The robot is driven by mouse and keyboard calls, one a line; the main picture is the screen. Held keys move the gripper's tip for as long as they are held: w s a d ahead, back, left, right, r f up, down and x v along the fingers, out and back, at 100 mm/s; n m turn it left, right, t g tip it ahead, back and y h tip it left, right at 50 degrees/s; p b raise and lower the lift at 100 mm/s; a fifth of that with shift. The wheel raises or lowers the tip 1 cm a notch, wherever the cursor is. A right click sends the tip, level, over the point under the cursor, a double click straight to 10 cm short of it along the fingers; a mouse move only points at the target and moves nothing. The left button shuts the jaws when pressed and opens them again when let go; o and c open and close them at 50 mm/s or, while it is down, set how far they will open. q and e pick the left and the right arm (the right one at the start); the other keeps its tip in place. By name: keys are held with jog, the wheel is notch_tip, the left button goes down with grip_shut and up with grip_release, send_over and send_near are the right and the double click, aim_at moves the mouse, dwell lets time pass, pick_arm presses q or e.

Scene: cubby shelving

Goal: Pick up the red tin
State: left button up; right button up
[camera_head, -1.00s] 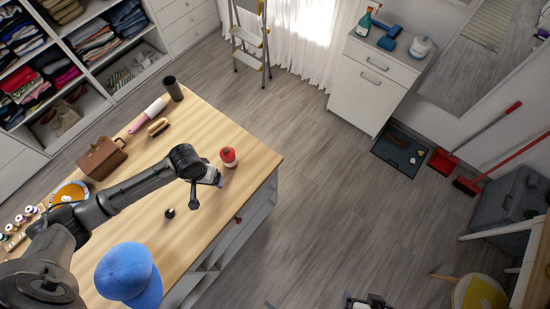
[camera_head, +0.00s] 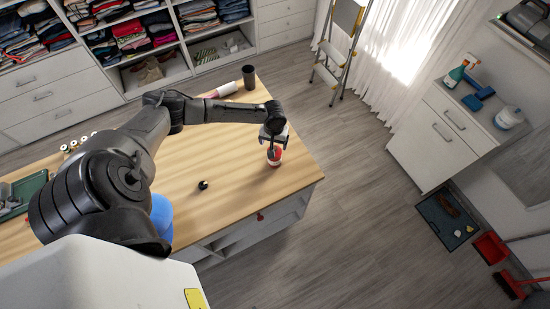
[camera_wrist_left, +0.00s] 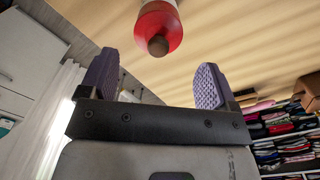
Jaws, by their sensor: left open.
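The red tin (camera_head: 274,158) with a pale band stands on the wooden table top near its right end in the head view. My left gripper (camera_head: 273,134) is right above it and partly covers it. In the left wrist view the tin (camera_wrist_left: 160,27) shows its red top and dark round knob, in the gap ahead of the open purple-padded fingers (camera_wrist_left: 157,62). The fingers are on either side of it in the picture, and no contact shows. My right gripper is out of view.
A small black object (camera_head: 203,185) lies on the table left of the tin. A dark cup (camera_head: 249,78) and a pink-and-white roller (camera_head: 222,90) stand at the back edge. A blue cap (camera_head: 162,215) is mostly behind my arm. Bare wood surrounds the tin.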

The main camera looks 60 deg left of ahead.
pick_arm(q)
jog(key=shift+w+f+p, duration=0.1)
jog(key=shift+f+p, duration=0.3)
jog(key=shift+f, duration=2.65)
jog(key=c, duration=1.1)
